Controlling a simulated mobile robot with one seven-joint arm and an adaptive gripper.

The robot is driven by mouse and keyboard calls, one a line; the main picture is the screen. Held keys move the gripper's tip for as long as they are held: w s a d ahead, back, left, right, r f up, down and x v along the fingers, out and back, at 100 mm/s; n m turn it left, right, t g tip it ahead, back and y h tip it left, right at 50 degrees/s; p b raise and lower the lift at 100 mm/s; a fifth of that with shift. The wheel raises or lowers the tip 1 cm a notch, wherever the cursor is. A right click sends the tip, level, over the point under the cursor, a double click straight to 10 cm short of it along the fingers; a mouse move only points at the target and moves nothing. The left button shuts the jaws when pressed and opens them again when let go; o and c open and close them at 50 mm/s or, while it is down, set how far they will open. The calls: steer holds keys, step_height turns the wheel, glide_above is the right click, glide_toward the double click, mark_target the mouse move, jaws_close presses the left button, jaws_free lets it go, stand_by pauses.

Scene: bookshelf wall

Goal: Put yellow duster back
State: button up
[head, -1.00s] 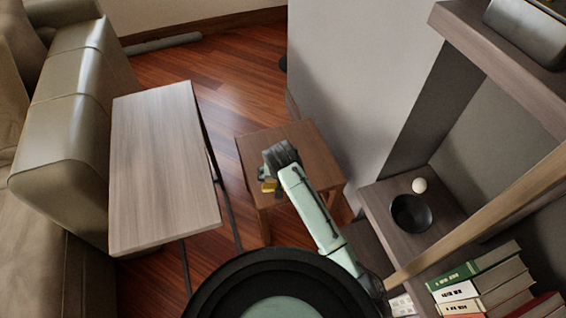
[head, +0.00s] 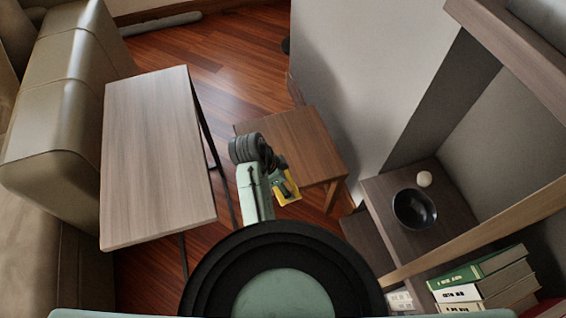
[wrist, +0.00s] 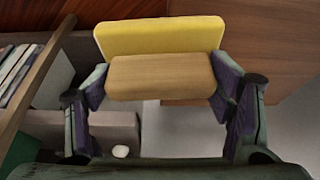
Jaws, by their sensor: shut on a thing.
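The yellow duster (head: 288,190) is a block with a yellow pad and a wooden back. In the head view it shows in part beside my wrist, above or in front of the small brown table. The wrist view shows it clearly, with the yellow pad (wrist: 160,37) at the far side and the wooden back (wrist: 160,76) nearer. My gripper (wrist: 160,92) is shut on the duster, one finger at each side of it. In the head view my gripper (head: 279,182) is partly hidden by my own arm.
A small brown table (head: 305,140) stands by the white wall. A grey-wood table (head: 155,160) and a sofa (head: 65,110) are at the left. At the right, a shelf (head: 445,185) bears a black bowl (head: 414,209) and a white ball (head: 424,179).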

steer(key=s, duration=0.1)
steer(key=s+d+f+m, duration=0.1)
steer(key=shift+s+d, duration=0.25)
steer(key=shift+s, duration=0.05)
steer(key=shift+w+d, duration=0.1)
steer(key=shift+w, duration=0.2)
steer(key=w, duration=0.5)
steer(key=w+a+f+p, duration=0.1)
steer(key=w, duration=0.3)
steer(key=w+a+p, duration=0.1)
steer(key=w, duration=0.4)
steer(key=shift+w+f, duration=0.2)
steer(key=shift+w, duration=0.1)
steer(key=shift+w+f, duration=0.1)
steer(key=shift+w, duration=0.05)
steer(key=shift+f+p, duration=0.55)
steer(key=shift+f, duration=1.15)
steer(key=shift+f, duration=0.1)
steer(key=shift+f, duration=0.1)
steer(key=o, duration=1.9)
